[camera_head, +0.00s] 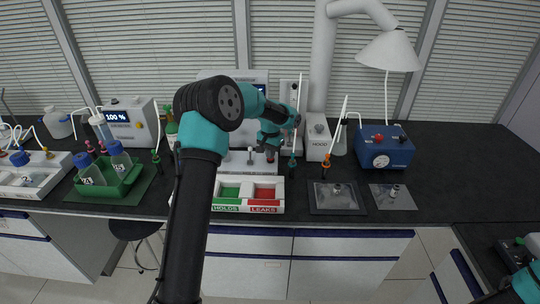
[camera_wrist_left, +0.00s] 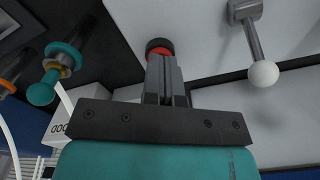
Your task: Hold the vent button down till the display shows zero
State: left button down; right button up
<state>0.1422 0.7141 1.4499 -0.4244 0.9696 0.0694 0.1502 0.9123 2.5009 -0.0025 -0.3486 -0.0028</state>
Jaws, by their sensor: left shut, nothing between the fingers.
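The vent button appears to be the red button with a black collar (camera_wrist_left: 160,47) on a pale panel in the left wrist view. My left gripper (camera_wrist_left: 162,60) is shut and empty, with its fingertips at the button. I cannot tell whether they touch it or press it in. In the head view my left gripper (camera_head: 270,153) is low at the front of the white middle machine (camera_head: 231,75), and my arm hides much of that machine. A dark screen edge (camera_head: 260,88) shows there, but its reading is hidden. My right gripper is out of the head view.
A lever with a white ball (camera_wrist_left: 263,73) is right of the button. In the head view the HOOD box (camera_head: 318,139) and blue gauge box (camera_head: 385,148) stand to the right. A HOLDS/LEAKS tray (camera_head: 228,209) lies in front. A left box (camera_head: 130,122) reads 100 %.

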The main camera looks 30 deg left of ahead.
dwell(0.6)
pick_arm(q)
notch_tip(320, 180, up, 8)
dwell(1.1)
dwell(0.3)
